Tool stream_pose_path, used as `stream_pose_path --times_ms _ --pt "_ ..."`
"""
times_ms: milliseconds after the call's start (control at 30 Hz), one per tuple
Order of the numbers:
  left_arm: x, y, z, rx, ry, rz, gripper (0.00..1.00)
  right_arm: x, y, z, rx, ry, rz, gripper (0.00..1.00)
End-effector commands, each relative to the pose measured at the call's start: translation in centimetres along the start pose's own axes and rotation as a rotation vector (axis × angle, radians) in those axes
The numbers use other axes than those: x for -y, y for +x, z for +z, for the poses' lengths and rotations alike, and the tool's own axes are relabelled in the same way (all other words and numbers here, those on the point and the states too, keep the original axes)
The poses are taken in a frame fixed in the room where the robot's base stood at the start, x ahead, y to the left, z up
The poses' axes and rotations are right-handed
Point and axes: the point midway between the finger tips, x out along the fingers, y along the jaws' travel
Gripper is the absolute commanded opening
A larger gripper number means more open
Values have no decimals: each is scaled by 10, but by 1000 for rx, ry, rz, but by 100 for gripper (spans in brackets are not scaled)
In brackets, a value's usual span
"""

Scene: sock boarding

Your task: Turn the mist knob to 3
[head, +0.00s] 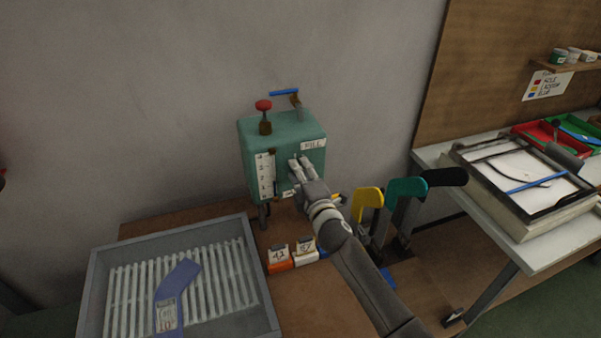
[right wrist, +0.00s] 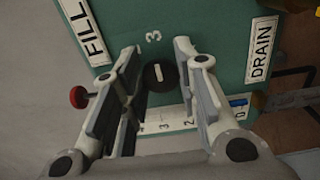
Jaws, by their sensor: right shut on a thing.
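The green box (head: 248,142) stands on the brown bench by the wall. In the head view the gripper hides the knob. My left gripper is out of view.
The box also bears FILL (right wrist: 87,30) and DRAIN (right wrist: 262,48) labels, a level scale (head: 265,177) and a red-topped knob (head: 263,105). A grey tray (head: 90,300) lies front left. Numbered blocks (head: 279,260) and coloured foot forms (head: 405,188) stand close to my right arm.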

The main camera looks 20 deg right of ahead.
Motion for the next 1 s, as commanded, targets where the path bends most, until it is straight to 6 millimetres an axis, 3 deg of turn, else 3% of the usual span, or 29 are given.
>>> stream_pose_path --times_ms 400,433,567,1000 --pt "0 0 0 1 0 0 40 1 0 0 0 9 -2 5" --pt "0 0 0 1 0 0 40 1 0 0 0 9 -2 31" --pt "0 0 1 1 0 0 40 1 0 0 0 8 -2 48" --pt "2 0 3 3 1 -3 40 1 -6 0 0 6 -2 50"
